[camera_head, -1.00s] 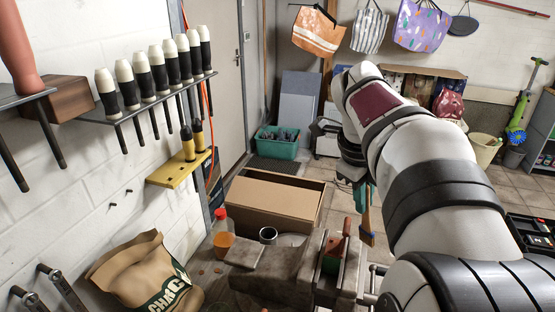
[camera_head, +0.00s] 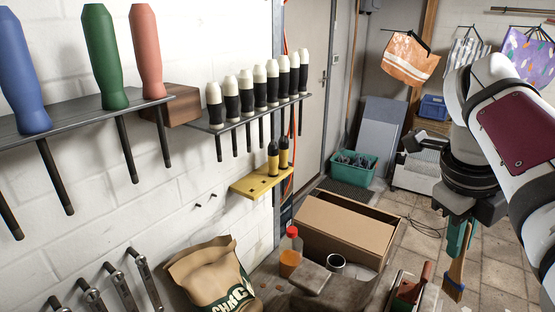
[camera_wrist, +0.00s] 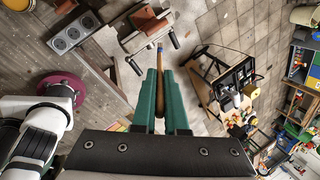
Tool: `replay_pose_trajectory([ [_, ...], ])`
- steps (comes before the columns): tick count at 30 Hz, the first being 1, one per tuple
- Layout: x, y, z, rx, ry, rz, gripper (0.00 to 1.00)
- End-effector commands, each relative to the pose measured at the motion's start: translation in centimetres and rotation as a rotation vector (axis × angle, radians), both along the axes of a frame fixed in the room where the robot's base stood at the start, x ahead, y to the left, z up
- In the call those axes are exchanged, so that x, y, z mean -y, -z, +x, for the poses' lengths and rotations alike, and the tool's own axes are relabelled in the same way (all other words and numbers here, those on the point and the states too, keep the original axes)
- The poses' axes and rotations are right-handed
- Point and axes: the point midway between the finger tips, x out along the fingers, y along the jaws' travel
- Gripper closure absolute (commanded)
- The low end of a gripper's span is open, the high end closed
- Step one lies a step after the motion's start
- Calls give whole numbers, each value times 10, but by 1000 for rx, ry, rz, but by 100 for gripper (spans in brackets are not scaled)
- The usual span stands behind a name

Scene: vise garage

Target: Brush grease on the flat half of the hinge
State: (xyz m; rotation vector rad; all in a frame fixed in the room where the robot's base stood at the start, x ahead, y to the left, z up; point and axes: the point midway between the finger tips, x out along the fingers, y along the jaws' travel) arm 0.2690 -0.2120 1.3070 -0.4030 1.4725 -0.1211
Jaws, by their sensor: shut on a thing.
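My gripper (camera_head: 461,232) has green fingers, which also show in the wrist view (camera_wrist: 160,100). It is shut on a brush (camera_head: 456,270) with a wooden handle and a blue band. The handle shows between the fingers in the wrist view (camera_wrist: 160,75), and the brush hangs down in the head view. Left of it stands a vise (camera_head: 385,296) with a reddish-brown and green piece (camera_head: 408,290) at its jaws. The vise also shows ahead of the brush in the wrist view (camera_wrist: 130,40). I cannot make out the hinge surely. A small open can (camera_head: 336,262) stands left of the vise.
An orange bottle with a red cap (camera_head: 290,255) and a paper bag (camera_head: 210,275) stand left of the can. Screwdriver racks (camera_head: 262,115) line the left wall.

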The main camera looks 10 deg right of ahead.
Motion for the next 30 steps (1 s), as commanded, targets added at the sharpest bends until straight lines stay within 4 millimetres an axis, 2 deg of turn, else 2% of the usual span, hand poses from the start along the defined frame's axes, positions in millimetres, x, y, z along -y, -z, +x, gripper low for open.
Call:
replay_pose_trajectory([
  [12, 0, -32, 0, 1, 1, -1, 100],
  [30, 0, -33, 0, 0, 1, 0, 100],
])
